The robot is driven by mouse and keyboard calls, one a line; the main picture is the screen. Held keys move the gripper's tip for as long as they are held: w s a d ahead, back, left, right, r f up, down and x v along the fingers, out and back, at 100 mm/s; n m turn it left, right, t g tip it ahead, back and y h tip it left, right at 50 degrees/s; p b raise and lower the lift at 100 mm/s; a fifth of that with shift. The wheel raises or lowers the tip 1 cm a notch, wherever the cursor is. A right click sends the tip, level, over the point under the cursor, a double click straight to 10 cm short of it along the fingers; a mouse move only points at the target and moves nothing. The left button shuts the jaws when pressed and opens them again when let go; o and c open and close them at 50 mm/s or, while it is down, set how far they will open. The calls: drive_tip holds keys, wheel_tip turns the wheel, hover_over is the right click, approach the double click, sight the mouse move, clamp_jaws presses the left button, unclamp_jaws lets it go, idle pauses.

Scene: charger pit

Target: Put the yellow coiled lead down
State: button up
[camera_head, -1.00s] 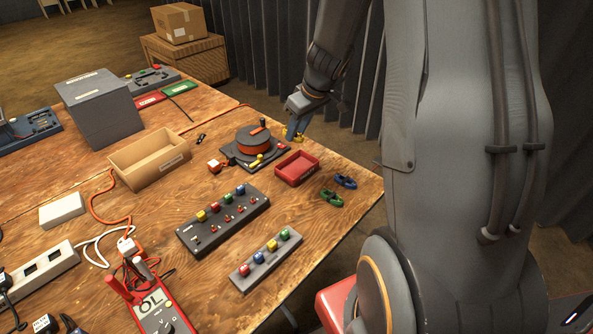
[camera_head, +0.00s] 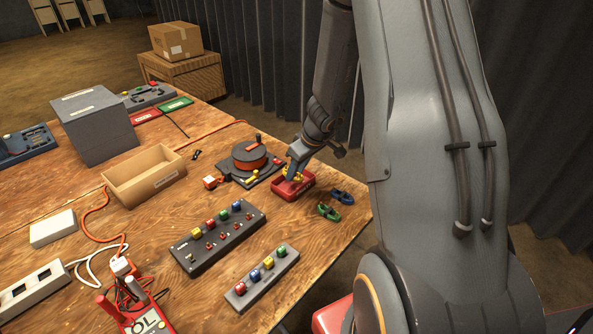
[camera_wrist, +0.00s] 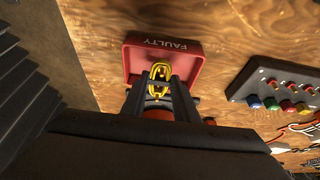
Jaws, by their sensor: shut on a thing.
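The yellow coiled lead (camera_wrist: 160,76) is between the fingers of my gripper (camera_wrist: 160,84), which is shut on it. In the wrist view the lead is over the red tray (camera_wrist: 190,62), whose side reads "FAULTY". In the head view my gripper (camera_head: 292,176) is at the red tray (camera_head: 304,189), with a bit of yellow showing at its tips. I cannot tell whether the lead touches the tray floor.
A green lead (camera_head: 328,211) and a blue lead (camera_head: 343,197) lie right of the tray near the table edge. A reel device (camera_head: 249,158) stands just behind left. A cardboard tray (camera_head: 145,176) and a button panel (camera_head: 219,237) are further left.

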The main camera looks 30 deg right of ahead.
drive_tip(key=shift+f+b, duration=0.3)
drive_tip(key=shift+b, duration=0.25)
drive_tip(key=o, duration=1.1)
drive_tip(key=shift+r, duration=0.2)
drive_tip(key=shift+r+p, duration=0.2)
drive_tip(key=shift+p, duration=0.35)
drive_tip(key=v, duration=1.1)
drive_tip(key=s+a+m+g+h, duration=0.1)
drive_tip(key=s+a+m, duration=0.1)
drive_tip(key=s+a, duration=0.5)
drive_tip(key=s+a+r+m+g, duration=0.1)
drive_tip(key=s+a+m+g, duration=0.1)
drive_tip(key=s+a, duration=0.5)
drive_tip(key=shift+s+a+g+h, duration=0.2)
drive_tip(key=shift+s+g+h, duration=0.15)
drive_tip(key=shift+s, duration=2.05)
